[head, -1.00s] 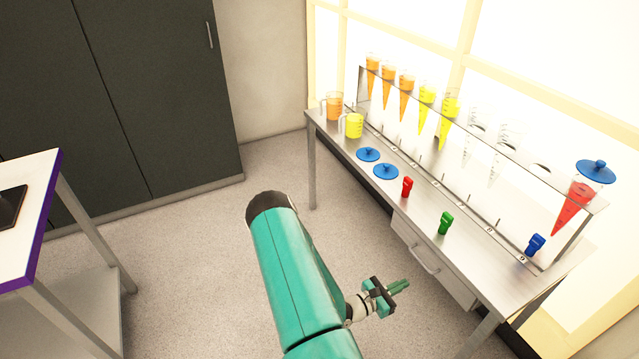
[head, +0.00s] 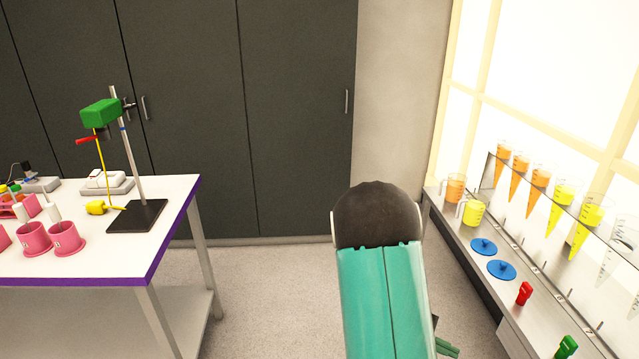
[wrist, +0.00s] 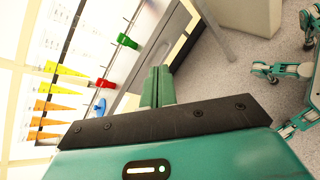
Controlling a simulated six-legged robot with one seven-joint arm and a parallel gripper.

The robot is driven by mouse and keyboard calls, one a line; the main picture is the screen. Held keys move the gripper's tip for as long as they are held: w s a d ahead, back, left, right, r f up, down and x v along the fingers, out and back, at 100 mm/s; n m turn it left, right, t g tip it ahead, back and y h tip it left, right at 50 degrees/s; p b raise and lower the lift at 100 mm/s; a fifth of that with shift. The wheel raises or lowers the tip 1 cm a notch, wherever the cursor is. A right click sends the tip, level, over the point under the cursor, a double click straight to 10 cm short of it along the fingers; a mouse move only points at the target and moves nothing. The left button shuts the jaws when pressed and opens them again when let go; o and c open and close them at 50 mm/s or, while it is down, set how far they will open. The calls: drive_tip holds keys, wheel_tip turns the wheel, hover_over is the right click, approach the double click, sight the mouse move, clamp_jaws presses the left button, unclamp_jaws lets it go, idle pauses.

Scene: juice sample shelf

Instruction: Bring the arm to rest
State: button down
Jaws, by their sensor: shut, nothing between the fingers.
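My arm, teal with a dark rounded joint, rises in the lower middle of the head view. My gripper (head: 446,347) shows only in part at the bottom edge of the head view, right of the arm link. In the wrist view its teal fingers (wrist: 158,87) are together with nothing between them. The gripper is in the open space in front of the metal shelf bench (head: 462,247) and holds nothing.
Cones of orange and yellow juice (head: 539,192) stand in the rack at right. A white table (head: 100,262) with a stand is at left. Floor between is clear.

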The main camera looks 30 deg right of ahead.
drive_tip(key=w+a+r+m+t+y, duration=0.1)
drive_tip(key=a+r+t+y, duration=0.2)
drive_tip(key=a+r, duration=0.5)
drive_tip(key=w+a+r+t+y, duration=0.1)
drive_tip(key=a+r+t+y, duration=0.2)
drive_tip(key=a, duration=1.1)
drive_tip(key=w+a+r+m+t+y, duration=0.1)
drive_tip(key=a+r+t+y, duration=0.2)
drive_tip(key=a+r+t, duration=0.5)
drive_tip(key=a+r, duration=0.4)
drive_tip(key=r, duration=0.2)
drive_tip(key=shift+w+m+y, duration=0.2)
drive_tip(key=shift+m+y, duration=0.1)
drive_tip(key=shift+y, duration=0.1)
drive_tip(key=shift+d, duration=0.25)
